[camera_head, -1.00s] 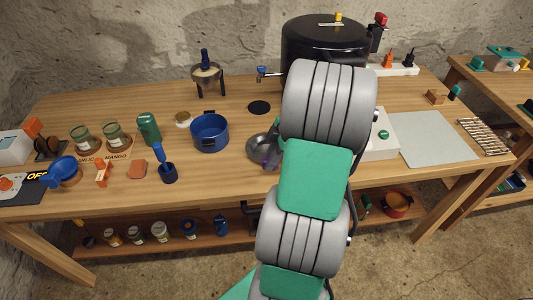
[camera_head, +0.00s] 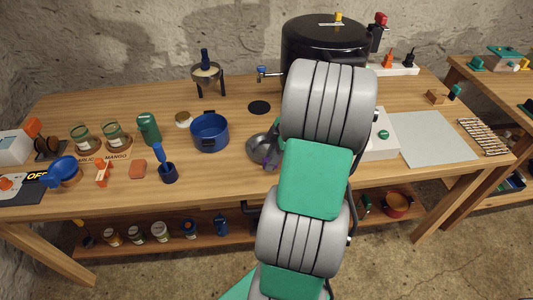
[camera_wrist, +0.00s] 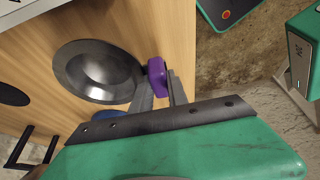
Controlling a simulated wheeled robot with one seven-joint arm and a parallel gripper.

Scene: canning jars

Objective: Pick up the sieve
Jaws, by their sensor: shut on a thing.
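The sieve, a round grey metal bowl (camera_wrist: 98,70) with a purple handle (camera_wrist: 157,77), shows in the wrist view. My gripper (camera_wrist: 160,86) is shut on the purple handle, one finger on each side of it. In the head view the sieve's bowl (camera_head: 260,147) is on or just over the middle front of the table, partly hidden by my arm. I cannot tell whether it touches the wood.
A blue pot (camera_head: 209,132) stands left of the sieve, with a blue cup and brush (camera_head: 167,170) further left. A white board (camera_head: 437,139) lies to the right. A large black canner (camera_head: 325,45) stands behind. The table's front edge is close.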

